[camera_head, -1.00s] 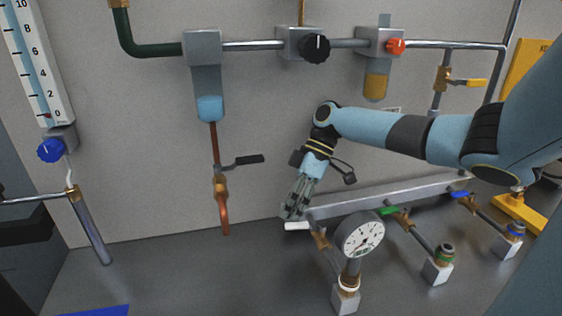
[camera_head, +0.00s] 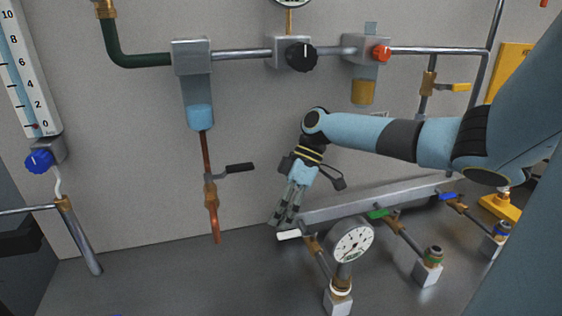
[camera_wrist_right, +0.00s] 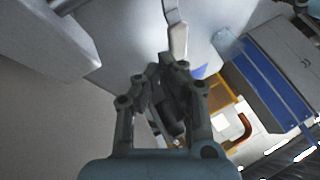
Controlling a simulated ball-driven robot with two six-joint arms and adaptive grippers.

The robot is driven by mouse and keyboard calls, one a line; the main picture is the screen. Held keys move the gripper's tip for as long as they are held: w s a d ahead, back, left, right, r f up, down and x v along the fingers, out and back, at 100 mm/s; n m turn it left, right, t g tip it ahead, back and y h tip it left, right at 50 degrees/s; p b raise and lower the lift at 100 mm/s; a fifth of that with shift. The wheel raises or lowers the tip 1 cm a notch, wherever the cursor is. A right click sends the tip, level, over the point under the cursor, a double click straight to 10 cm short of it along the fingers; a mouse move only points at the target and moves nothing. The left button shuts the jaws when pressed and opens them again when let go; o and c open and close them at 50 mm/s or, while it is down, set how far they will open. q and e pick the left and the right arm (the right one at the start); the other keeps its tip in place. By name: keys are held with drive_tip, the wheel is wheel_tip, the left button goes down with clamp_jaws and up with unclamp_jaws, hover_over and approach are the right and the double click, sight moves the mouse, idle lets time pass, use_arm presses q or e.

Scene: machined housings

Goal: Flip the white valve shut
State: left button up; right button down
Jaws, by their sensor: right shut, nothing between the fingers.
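The white valve handle (camera_head: 289,235) sticks out to the left from a brass valve at the near left end of the grey manifold bar (camera_head: 375,202), beside a round gauge. My right gripper (camera_head: 280,220) points down just behind and above the handle, its fingers together and empty. In the right wrist view, the white handle (camera_wrist_right: 178,42) on its metal lever lies just beyond the closed fingertips (camera_wrist_right: 165,72). I cannot tell whether they touch it. My left gripper is not in view.
The round gauge (camera_head: 352,241) stands close to the right of the white handle. Green (camera_head: 378,213) and blue (camera_head: 448,196) handles sit farther along the bar. A black-handled lever (camera_head: 239,167) is on the wall to the left. The floor left of the handle is clear.

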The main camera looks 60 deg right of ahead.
wheel_tip(320, 180, up, 10)
drive_tip(key=shift+f, duration=0.2)
drive_tip(key=shift+s+a+f, duration=0.1)
idle(0.7)
